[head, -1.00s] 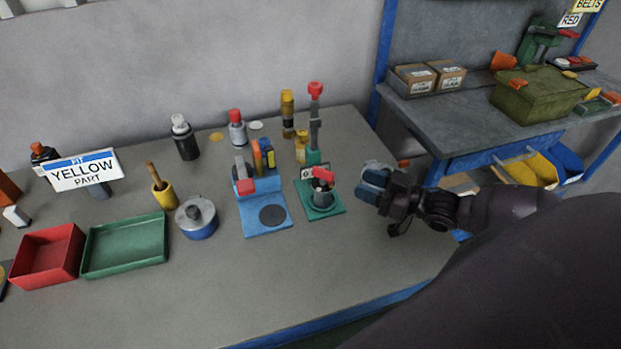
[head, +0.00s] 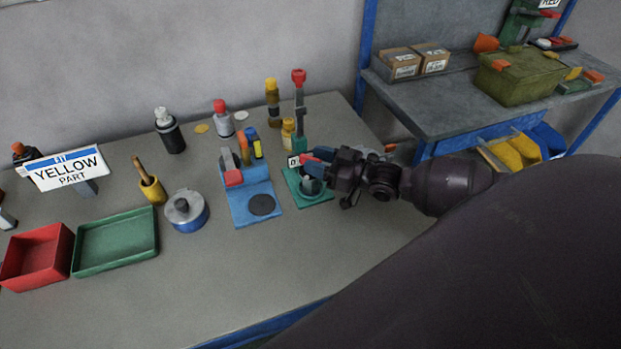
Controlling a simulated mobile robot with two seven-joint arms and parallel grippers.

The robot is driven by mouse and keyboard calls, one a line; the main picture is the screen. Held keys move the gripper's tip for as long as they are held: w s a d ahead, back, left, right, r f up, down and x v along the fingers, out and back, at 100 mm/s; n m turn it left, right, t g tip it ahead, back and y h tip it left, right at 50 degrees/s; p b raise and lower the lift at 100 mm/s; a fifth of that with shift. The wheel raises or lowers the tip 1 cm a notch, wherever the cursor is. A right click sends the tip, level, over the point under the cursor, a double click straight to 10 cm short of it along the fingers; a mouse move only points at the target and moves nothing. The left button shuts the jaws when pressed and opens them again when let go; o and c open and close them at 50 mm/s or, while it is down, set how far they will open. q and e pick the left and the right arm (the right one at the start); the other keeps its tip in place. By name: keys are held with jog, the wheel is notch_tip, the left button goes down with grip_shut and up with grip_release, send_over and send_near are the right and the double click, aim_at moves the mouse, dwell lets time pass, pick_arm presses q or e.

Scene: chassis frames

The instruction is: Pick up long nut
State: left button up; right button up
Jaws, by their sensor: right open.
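My right gripper (head: 314,164) reaches in from the right over the green press fixture (head: 305,197). It is open, with its fingertips at a small red piece (head: 306,159) at the top of the fixture's grey holder. The fingers partly cover the holder, and I cannot tell whether they touch the red piece. I cannot make out for sure which part is the long nut; the red piece in the fixture is the one at the fingers. My left gripper is not in view.
A blue fixture (head: 240,208) stands just left of the green one. A blue round tin (head: 187,218), a green tray (head: 112,243) and a red bin (head: 38,262) stand further left. Bottles line the back. The table's front (head: 250,285) is clear.

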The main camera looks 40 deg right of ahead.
jog(key=shift+x, duration=0.95)
grip_shut()
